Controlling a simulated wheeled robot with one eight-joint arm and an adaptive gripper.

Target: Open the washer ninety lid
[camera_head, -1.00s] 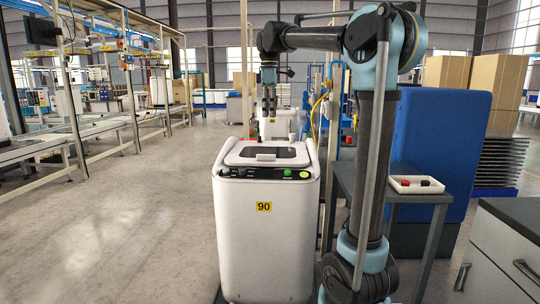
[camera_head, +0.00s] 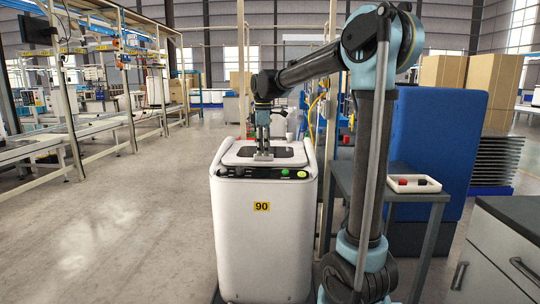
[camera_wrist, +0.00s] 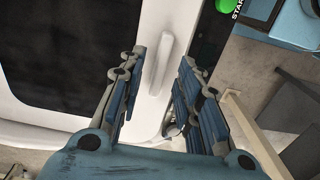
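The white washer (camera_head: 264,245) stands upright with a yellow "90" label on its front. Its lid (camera_head: 283,154), with a dark panel, looks shut on top. My gripper (camera_head: 263,155) points down at the lid's front edge. In the wrist view, my gripper (camera_wrist: 158,74) is open, its blue-grey fingers spread on either side of the light lid handle (camera_wrist: 163,62). I cannot tell whether either finger touches the handle. The dark lid panel (camera_wrist: 65,50) lies left of the fingers, and the green start button (camera_wrist: 226,5) is at upper right.
A dark side table (camera_head: 345,177) with a white tray (camera_head: 434,187) holding red and black items stands right of the washer. A blue partition (camera_head: 437,135) is behind it. A grey cabinet (camera_head: 490,265) is at lower right. Open floor (camera_head: 120,225) lies left.

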